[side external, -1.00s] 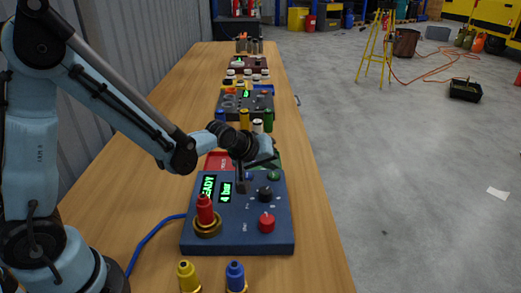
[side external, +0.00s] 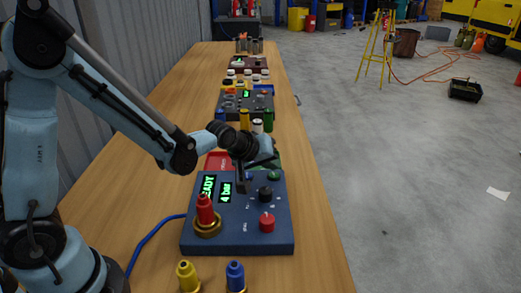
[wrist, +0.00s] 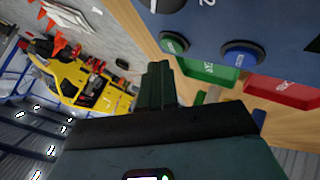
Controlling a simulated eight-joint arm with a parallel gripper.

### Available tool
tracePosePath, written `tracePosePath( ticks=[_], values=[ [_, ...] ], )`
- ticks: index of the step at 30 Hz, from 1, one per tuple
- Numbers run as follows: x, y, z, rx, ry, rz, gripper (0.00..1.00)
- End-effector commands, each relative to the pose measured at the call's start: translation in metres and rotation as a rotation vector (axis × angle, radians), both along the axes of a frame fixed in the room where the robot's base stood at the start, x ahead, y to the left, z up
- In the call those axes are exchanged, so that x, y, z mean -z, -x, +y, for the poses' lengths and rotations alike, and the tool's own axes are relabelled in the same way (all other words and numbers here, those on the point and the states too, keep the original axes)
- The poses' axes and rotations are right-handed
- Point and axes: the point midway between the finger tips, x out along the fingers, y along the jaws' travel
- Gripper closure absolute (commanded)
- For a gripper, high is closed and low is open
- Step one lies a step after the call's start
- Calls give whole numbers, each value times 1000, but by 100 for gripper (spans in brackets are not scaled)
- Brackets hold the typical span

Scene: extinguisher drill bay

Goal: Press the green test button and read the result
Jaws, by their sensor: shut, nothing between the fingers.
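The blue test panel (side external: 250,240) stands on the bench. Its lit screens show "READY" (side external: 208,187), its first letter partly hidden, and "4 bar" (side external: 225,192). The green button (side external: 274,175) is at its far right corner, with a blue button to its left. In the wrist view the green button (wrist: 174,43) is clear, with the blue button (wrist: 241,54) beside it. My gripper (side external: 241,187) is shut and empty, pointing down over the panel's far part, left of the green button in the side view. In the wrist view its fingertips (wrist: 158,67) appear close to the green button; contact cannot be told.
A red cylinder (side external: 205,209) stands in a brass socket on the panel. A black knob (side external: 265,193) and a red button (side external: 267,222) are at right. Red (wrist: 285,92) and green (wrist: 210,70) trays lie beyond. Yellow (side external: 187,276) and blue (side external: 235,276) cylinders stand in front.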

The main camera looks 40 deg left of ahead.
Motion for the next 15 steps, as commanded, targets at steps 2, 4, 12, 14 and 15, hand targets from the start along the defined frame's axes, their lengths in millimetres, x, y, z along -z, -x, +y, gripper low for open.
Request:
tracePosePath(
  ticks=[2, 4, 12, 14, 15],
  values=[
    [0, 0, 0, 0, 0, 0, 100],
    [0, 0, 0, 0, 0, 0, 100],
    [5, 0, 0, 0, 0, 0, 100],
    [7, 0, 0, 0, 0, 0, 100],
    [8, 0, 0, 0, 0, 0, 100]
  ],
)
